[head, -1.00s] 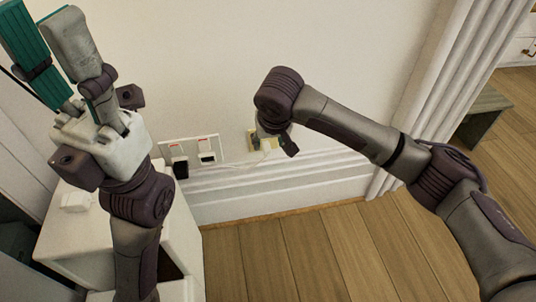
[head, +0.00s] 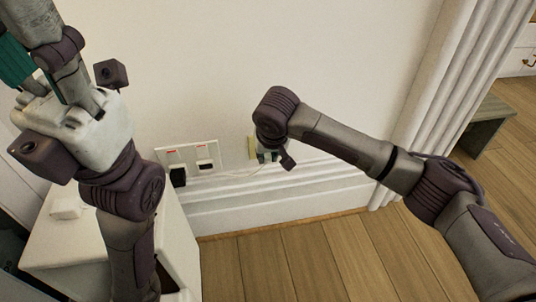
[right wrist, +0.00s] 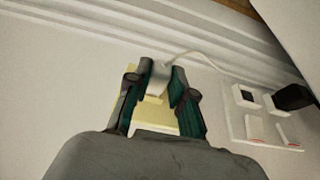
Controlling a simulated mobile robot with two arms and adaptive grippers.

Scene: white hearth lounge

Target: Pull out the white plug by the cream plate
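In the right wrist view the white plug (right wrist: 158,79) sits between the fingertips of my right gripper (right wrist: 162,76), which touch its sides. Its pale cable runs off to the right. The cream plate (right wrist: 153,117) lies behind the fingers on the wall. Whether the plug's pins are in the plate I cannot tell. In the head view my right gripper (head: 271,155) is at the wall, over the right part of the cream plate (head: 252,147). My left gripper (head: 24,48) is raised at the upper left, its fingers apart and its tips out of frame.
A white double socket plate (head: 188,158) with a black plug (head: 178,177) is left of the cream plate. A white cabinet (head: 62,240) stands at lower left. A moulded skirting runs below the plates.

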